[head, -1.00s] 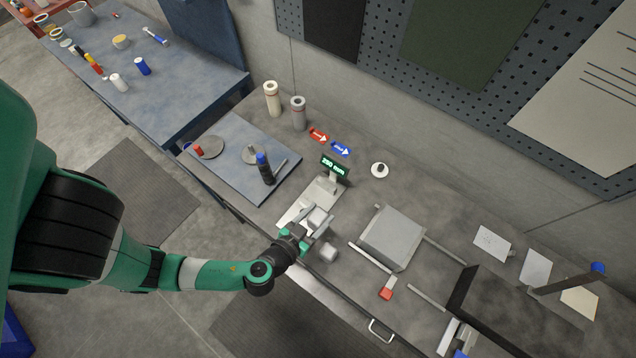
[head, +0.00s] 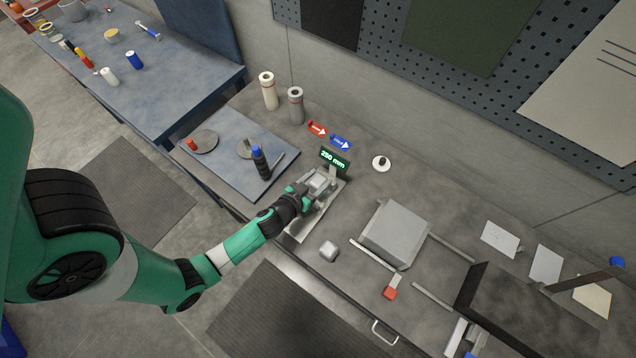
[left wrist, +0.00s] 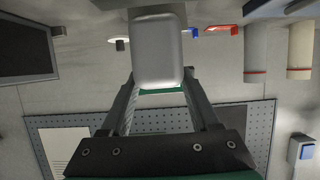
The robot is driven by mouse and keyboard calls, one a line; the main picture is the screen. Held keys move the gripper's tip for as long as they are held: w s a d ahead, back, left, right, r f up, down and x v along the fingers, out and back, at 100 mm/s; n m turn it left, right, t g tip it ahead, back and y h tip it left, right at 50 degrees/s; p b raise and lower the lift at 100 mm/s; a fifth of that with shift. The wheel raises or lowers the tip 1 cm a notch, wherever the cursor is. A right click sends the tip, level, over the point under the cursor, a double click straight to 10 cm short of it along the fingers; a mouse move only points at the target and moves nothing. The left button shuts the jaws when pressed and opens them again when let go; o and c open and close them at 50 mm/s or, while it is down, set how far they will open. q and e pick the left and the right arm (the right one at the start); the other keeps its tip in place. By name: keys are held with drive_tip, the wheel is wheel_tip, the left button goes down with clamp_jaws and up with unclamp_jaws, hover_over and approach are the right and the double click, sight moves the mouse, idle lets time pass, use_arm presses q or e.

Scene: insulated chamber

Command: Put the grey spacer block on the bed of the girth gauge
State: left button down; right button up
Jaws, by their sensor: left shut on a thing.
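My left gripper (head: 316,190) is shut on a grey block (head: 319,180), which looks like the spacer block. In the left wrist view the block (left wrist: 157,48) sits between the two fingers. The girth gauge has a pale flat bed (head: 302,222) and a dark display with green digits (head: 334,160). The held block is over the far part of the bed, close to the display post. I cannot tell whether it touches the bed, as the gripper hides its underside. My right gripper is not in view.
A blue board (head: 225,165) with a dark bottle (head: 261,162) lies to the left.

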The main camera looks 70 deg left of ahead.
sight(318, 184)
use_arm(q)
drive_tip(key=shift+a+f, duration=0.2)
drive_tip(key=shift+f, duration=0.1)
wheel_tip(318, 184, down, 3)
drive_tip(key=b, duration=0.2)
drive_tip(key=shift+f+b, duration=0.1)
drive_tip(key=shift+b, duration=0.25)
drive_tip(key=shift+w, duration=0.1)
drive_tip(key=c, duration=0.6)
unclamp_jaws()
drive_tip(key=shift+f, duration=0.1)
drive_tip(key=o, duration=0.5)
